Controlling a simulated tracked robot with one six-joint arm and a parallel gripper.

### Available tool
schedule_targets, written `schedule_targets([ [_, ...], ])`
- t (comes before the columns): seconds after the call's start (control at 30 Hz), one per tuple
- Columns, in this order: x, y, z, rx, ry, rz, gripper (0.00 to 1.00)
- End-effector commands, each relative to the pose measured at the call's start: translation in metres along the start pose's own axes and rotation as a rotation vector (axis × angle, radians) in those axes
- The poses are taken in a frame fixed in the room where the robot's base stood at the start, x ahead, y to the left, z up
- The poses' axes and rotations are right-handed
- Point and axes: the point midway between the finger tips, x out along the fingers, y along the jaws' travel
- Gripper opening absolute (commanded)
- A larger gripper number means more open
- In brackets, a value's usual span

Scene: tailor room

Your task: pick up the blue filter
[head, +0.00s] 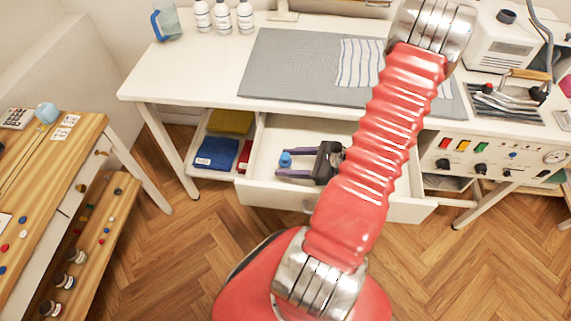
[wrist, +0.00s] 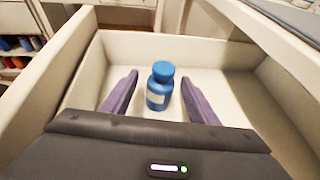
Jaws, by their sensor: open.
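The blue filter (wrist: 159,90) looks like a small blue bottle with a blue cap and a white label. It stands upright in the open white drawer (head: 258,190). In the head view the blue filter (head: 285,159) shows near the drawer's left part, partly hidden by my gripper. My gripper (head: 281,162) is down in the drawer with its purple fingers open. In the wrist view, the fingers of my gripper (wrist: 160,76) lie on both sides of the filter, with a visible gap on each side.
The drawer walls (wrist: 68,62) rise close around my gripper. The white table (head: 195,75) with a grey mat (head: 285,65) extends above and behind the drawer. A shelf with folded blue cloth (head: 216,153) is left of the drawer. The drawer floor around the filter looks clear.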

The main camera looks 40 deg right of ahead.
Motion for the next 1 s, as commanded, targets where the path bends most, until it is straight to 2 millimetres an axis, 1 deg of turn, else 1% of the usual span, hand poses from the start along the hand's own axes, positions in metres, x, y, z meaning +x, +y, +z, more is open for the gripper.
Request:
schedule_targets([
  [0.33, 0.002, 0.0, 0.0, 0.0, 0.0, 0.0, 0.54],
  [0.43, 0.005, 0.0, 0.0, 0.0, 0.0, 0.002, 0.54],
  [0.57, 0.017, 0.0, 0.001, 0.001, -0.001, 0.003, 0.54],
  [0.8, 0.043, -0.001, 0.003, 0.001, -0.001, 0.003, 0.54],
  [0.9, 0.05, -0.001, 0.003, 0.001, -0.001, 0.002, 0.54],
  [1.0, 0.053, -0.002, 0.003, 0.0, -0.001, 0.0, 0.54],
])
